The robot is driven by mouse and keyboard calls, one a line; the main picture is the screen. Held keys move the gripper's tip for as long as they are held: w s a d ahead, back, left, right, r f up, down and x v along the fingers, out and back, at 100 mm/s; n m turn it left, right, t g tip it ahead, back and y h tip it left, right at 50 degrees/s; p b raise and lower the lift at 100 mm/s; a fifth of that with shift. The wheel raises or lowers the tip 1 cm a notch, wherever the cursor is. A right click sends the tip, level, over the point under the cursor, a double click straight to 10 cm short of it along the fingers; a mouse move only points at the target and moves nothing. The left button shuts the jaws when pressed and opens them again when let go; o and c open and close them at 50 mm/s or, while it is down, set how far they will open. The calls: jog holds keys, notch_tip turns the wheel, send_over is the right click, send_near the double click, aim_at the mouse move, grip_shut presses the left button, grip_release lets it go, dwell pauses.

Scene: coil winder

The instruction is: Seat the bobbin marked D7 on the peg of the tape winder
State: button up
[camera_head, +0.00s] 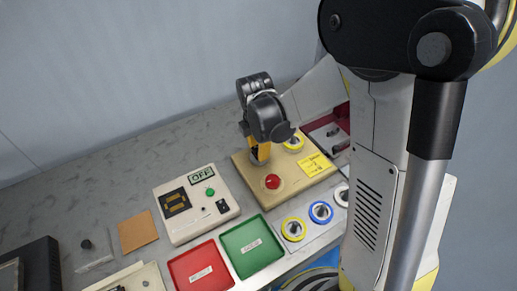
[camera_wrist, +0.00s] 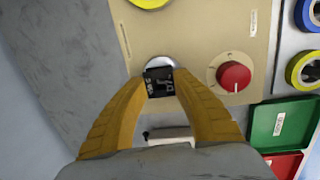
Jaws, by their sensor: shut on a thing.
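The beige board (camera_head: 310,186) carries a red knob (camera_head: 272,181), a yellow label and a yellow-ringed bobbin (camera_head: 293,143) at its back. My gripper (camera_head: 259,158) is over the board's left part, pointing down. In the wrist view, my gripper (camera_wrist: 160,83) is shut on a small dark piece (camera_wrist: 160,81) with pale marks too small to read surely. A pale round disc (camera_wrist: 160,62) shows just behind it; I cannot tell whether they touch. More bobbins, yellow (camera_head: 293,229) and blue (camera_head: 320,212), lie front right. No D7 mark is readable, and I cannot make out a peg.
A green tray (camera_head: 232,241) and a red tray (camera_head: 183,270) stand in front of the board. A white device (camera_head: 194,226) with a display reading OFF stands left. A brown square (camera_head: 138,231) lies beyond it.

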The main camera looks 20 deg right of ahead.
jog(key=shift+f, duration=0.3)
jog(key=o, duration=1.2)
jog(key=shift+c, duration=0.2)
notch_tip(320, 180, up, 12)
jog(key=s+a, duration=0.1)
jog(key=shift+s, duration=0.25)
